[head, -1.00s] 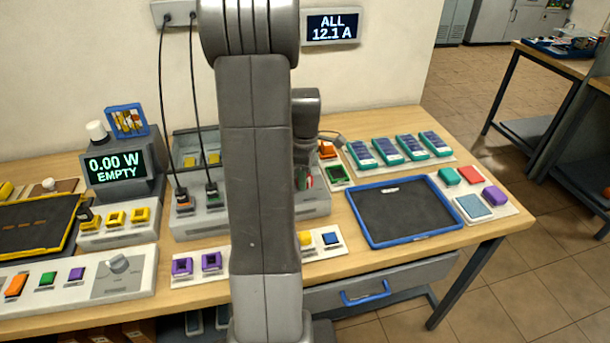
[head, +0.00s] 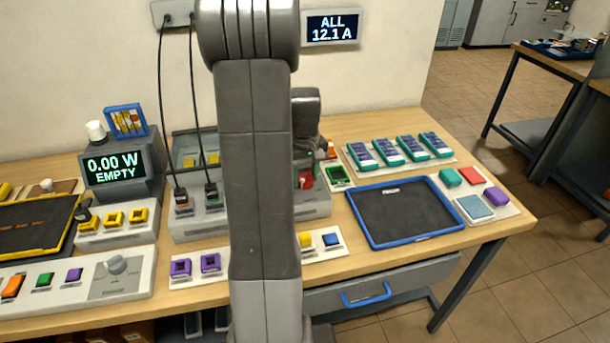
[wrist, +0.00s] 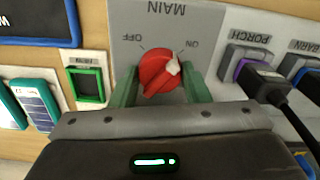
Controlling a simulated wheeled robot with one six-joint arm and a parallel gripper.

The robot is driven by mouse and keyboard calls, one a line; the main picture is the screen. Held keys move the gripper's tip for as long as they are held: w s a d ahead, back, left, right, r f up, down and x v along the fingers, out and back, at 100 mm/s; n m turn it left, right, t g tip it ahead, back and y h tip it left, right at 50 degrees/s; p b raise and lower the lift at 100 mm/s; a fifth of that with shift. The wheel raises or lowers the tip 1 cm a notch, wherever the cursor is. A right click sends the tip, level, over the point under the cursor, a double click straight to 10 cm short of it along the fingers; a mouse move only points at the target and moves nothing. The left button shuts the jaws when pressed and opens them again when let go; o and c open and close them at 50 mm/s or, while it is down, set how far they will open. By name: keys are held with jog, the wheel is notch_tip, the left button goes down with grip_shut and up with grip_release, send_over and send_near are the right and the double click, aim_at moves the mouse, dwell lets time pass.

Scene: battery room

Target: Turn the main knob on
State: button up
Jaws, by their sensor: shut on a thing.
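The main knob (wrist: 160,72) is red with a white pointer mark, set on a grey panel (wrist: 125,18) lettered MAIN, which appears upside down in the wrist view. Its white mark lies on the side toward the ON tick, away from OFF. My gripper (wrist: 160,85) is shut on the knob, with one green finger on each side of it. In the head view the knob (head: 306,179) shows as a small red patch beside my gripper (head: 303,172). My arm hides much of the panel there.
PORCH and BARN sockets (wrist: 247,62) sit beside the knob, with a black plug and cable (wrist: 268,82) in the purple one. A green-framed piece (wrist: 87,84) lies on the other side. A blue-rimmed tray (head: 372,243) lies to the right. The wall display (head: 331,28) reads ALL 12.1 A.

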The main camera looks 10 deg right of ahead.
aim_at(305, 175)
jog(key=shift+m, duration=1.1)
jog(key=o, duration=1)
jog(key=shift+c, duration=0.2)
notch_tip(305, 175, up, 14)
jog(key=shift+b, duration=0.3)
jog(key=shift+f, duration=0.1)
